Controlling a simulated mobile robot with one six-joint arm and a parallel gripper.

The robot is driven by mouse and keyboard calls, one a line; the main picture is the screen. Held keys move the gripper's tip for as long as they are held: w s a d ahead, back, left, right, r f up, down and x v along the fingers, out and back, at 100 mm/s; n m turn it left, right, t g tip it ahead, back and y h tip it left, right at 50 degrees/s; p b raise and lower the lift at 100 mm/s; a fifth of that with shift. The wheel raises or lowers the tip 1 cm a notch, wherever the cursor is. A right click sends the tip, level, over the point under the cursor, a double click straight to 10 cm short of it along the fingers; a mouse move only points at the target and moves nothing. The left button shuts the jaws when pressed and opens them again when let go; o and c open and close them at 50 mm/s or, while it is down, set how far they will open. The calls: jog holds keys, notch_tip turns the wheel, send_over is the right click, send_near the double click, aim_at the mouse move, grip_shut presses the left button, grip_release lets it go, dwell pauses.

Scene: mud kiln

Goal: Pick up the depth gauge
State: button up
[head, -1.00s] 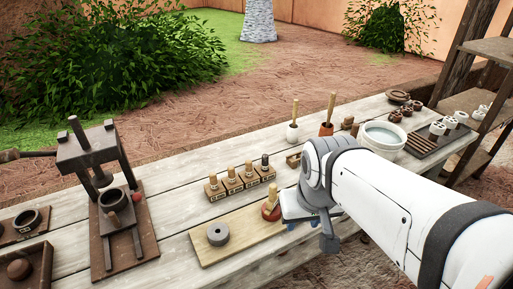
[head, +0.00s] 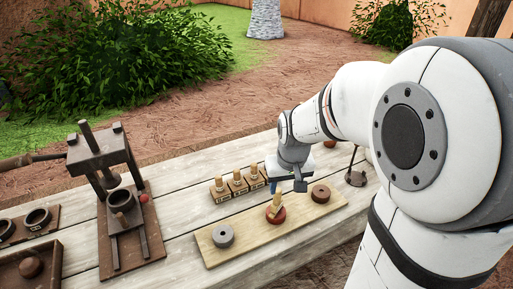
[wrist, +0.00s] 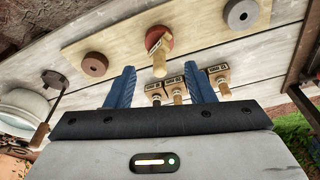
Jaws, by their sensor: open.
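A red disc with an upright wooden peg (head: 276,213) stands on the pale board between two rings; it is the likeliest depth gauge, though no label confirms it. The wrist view shows its red base (wrist: 160,38), with the peg pointing toward the camera. My gripper (head: 287,187) is above the board's back edge, near this piece. In the wrist view my gripper (wrist: 161,72) has its blue fingers spread apart, nothing held between them. The peg's top appears between the fingertips, but contact cannot be seen. The arm hides part of the bench.
The pale board (head: 246,243) also carries a grey ring (head: 223,236) and a brown ring (head: 320,193). Labelled blocks with wooden pegs (head: 237,184) stand close behind. A dark press (head: 107,170) is at left, a small dark stand (head: 356,178) at right.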

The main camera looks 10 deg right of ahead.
send_over(278, 190)
jog(key=s, duration=0.2)
jog(key=f, duration=0.3)
jog(key=f+p, duration=0.1)
jog(key=shift+w+a+f, duration=0.2)
jog(key=shift+w+f, duration=0.05)
jog(key=shift+f, duration=0.05)
jog(key=shift+w+d+f+p, duration=0.1)
jog(key=shift+w+f+p, duration=0.2)
jog(key=shift+f, duration=1)
jog(key=shift+w+d+f+p, duration=0.1)
jog(key=shift+w+f+p, duration=0.15)
jog(key=shift+f, duration=1.1)
jog(key=shift+w+f+p, duration=0.3)
jog(key=shift+f, duration=1)
jog(key=shift+c, duration=0.2)
grip_shut()
jog(key=shift+r+b, duration=0.75)
jog(key=shift+r, duration=4.3)
